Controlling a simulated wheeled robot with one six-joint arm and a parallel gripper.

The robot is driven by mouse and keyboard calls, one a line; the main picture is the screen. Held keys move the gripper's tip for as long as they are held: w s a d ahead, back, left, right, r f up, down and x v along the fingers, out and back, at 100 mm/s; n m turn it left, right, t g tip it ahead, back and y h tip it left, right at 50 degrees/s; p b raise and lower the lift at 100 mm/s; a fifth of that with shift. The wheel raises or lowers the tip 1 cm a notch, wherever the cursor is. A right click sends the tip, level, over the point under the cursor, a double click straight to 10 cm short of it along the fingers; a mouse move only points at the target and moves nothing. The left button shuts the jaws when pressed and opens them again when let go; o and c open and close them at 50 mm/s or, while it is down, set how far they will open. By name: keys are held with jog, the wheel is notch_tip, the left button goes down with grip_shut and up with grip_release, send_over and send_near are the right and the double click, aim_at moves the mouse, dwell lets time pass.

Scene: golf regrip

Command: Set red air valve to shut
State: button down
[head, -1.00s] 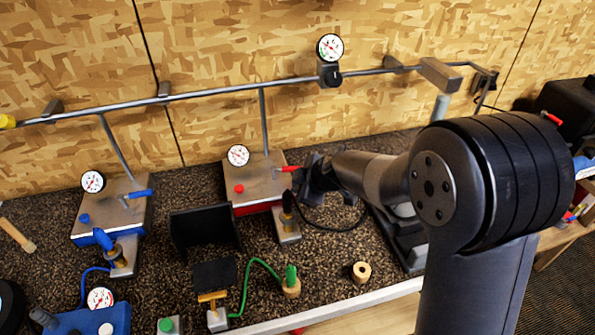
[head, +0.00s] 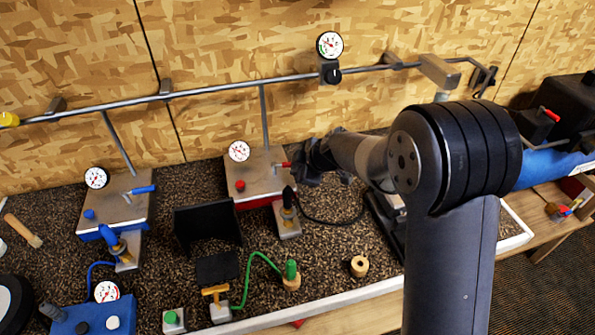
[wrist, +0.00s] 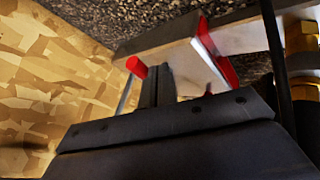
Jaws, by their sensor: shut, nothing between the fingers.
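The red air valve's lever (head: 285,164) sticks out to the right from the grey-topped station with a red base (head: 262,180). Its outer end is hidden by my gripper (head: 303,166). In the wrist view a red rounded handle end (wrist: 136,67) shows just left of my gripper's fingertips (wrist: 157,80). My fingers are shut together with nothing between them, close beside the handle. I cannot tell whether they touch it. The station's red side (wrist: 222,62) also shows in the wrist view.
A round gauge (head: 239,151) and a red button (head: 240,185) sit on the red station. A black-handled fitting (head: 288,215) stands in front. A blue station (head: 115,205) is to the left. A metal pipe (head: 220,87) runs along the wall behind.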

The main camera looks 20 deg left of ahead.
jog(key=shift+w+d+f+n+g+b, duration=0.1)
jog(key=shift+w+f+n+g+b, duration=0.35)
jog(key=shift+b, duration=1.8)
jog(key=shift+w+r+n+b, duration=0.25)
jog(key=shift+w+b, duration=0.1)
jog(key=shift+b, duration=0.4)
jog(key=shift+w+r, duration=0.1)
jog(key=shift+r, duration=0.1)
